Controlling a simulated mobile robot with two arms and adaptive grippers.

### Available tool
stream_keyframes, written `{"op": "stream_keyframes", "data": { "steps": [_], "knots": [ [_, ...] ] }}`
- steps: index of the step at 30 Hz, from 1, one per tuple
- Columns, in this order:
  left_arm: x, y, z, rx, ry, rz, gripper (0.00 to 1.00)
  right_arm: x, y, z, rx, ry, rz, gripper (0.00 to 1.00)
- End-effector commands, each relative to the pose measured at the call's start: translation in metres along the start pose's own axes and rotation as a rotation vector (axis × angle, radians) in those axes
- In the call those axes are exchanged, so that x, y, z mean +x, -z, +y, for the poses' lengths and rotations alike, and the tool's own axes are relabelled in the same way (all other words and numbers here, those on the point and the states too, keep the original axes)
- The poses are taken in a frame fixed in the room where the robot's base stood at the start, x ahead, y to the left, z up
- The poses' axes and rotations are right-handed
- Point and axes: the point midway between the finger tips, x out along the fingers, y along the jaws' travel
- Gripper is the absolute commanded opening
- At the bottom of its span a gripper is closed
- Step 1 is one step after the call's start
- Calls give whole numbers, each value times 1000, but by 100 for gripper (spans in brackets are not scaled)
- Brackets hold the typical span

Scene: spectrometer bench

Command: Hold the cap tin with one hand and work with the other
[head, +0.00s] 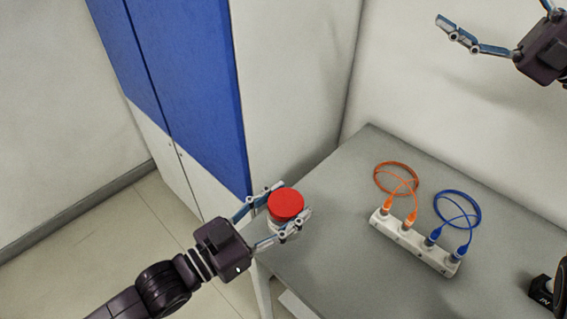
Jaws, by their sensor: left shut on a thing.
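The cap tin (286,205) is a small round container with a red lid and a pale body, at the left corner of the grey bench. My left gripper (279,212) is shut on it, with one finger on each side of the tin. The tin looks upright; whether it touches the bench is hard to tell. My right gripper (446,28) is at the top right, above and away from the bench. One of its fingers shows stretched out to the left; the other is mostly cut off by the picture's top edge. No object shows at its fingers.
On the bench (330,245), a white block (413,243) holds an orange looped cable (397,178) and a blue looped cable (457,210). A black device (545,290) is at the right edge. A blue and white cabinet (190,80) stands behind, left of the bench. The bench front middle is clear.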

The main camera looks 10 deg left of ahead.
Motion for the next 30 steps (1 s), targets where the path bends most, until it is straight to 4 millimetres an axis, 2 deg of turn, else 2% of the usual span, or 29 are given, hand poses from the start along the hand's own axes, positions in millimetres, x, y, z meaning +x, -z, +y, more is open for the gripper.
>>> {"op": "stream_keyframes", "data": {
  "steps": [1,6,12,16,20,24,27,30],
  "knots": [
    [0,1,0,0,0,2,0,22,12,-9,-4,42,50,64],
    [0,1,0,0,0,2,0,84,54,-50,-18,203,201,64],
    [0,1,0,0,0,2,0,142,114,-104,-67,433,385,64],
    [0,1,0,0,0,2,0,169,156,-146,-125,618,505,64],
    [0,1,0,0,0,2,0,181,196,-194,-210,848,622,64],
    [0,1,0,0,0,2,0,175,224,-242,-325,1120,716,64],
    [0,1,0,0,0,2,0,162,231,-270,-414,1317,753,64],
    [0,1,0,0,0,2,0,146,229,-289,-499,1493,768,64]
  ]
}}
